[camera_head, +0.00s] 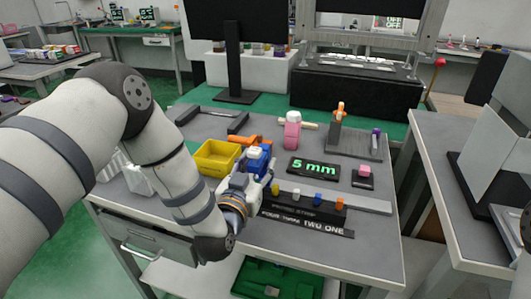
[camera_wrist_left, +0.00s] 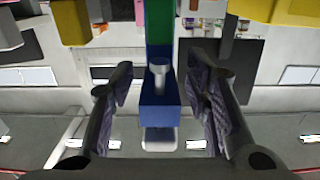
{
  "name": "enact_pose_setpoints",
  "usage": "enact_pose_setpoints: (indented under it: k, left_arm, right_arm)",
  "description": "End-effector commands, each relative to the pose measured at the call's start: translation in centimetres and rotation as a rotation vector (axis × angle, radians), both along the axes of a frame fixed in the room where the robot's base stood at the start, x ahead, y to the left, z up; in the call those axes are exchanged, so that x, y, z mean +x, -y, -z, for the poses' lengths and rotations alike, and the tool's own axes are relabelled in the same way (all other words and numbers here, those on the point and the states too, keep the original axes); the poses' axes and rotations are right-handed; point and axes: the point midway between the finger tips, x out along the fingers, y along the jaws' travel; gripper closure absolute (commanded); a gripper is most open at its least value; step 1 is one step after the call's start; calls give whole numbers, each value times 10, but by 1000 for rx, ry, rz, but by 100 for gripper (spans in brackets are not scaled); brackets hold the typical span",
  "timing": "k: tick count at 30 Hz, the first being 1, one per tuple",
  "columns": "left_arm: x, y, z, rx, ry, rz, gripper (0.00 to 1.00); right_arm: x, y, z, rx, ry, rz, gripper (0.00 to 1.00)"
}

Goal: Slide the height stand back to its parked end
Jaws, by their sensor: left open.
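My left gripper (camera_head: 248,184) reaches from the left to a blue fixture (camera_head: 258,158) with a white top part on the workbench. In the left wrist view the open left gripper (camera_wrist_left: 160,80) has its fingers on both sides of a blue block (camera_wrist_left: 160,115) with a silver knob (camera_wrist_left: 159,72). Gaps show between the fingers and the block. A blue and green upright lies beyond it. I cannot tell for sure whether this blue fixture is the height stand. A display (camera_head: 314,169) reads "5 mm". My right gripper is out of view.
A yellow bin (camera_head: 203,166) and an orange part stand behind the gripper. Behind are a pink device (camera_head: 292,131) and an orange-topped post (camera_head: 338,113). A small pink block (camera_head: 364,171) sits on the right.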

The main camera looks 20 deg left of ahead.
Motion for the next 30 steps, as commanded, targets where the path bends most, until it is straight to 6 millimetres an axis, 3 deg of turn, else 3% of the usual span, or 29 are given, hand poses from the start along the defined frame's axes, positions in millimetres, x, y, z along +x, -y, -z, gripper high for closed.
enact_pose_setpoints:
  k: [6, 16, 17, 22, 30]
  left_arm:
    - [39, 1, 5, -1, -6, -1, 57]
    - [48, 2, 1, -1, -3, 0, 57]
    - [48, 2, 1, 0, -3, 0, 59]
    - [47, 2, 1, 0, -3, 0, 97]
    - [48, 2, 2, 0, -4, 0, 100]
  right_arm:
    - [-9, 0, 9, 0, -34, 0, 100]
    - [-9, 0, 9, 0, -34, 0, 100]
    - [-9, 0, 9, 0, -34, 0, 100]
    - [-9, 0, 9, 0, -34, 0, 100]
    - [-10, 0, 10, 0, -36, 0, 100]
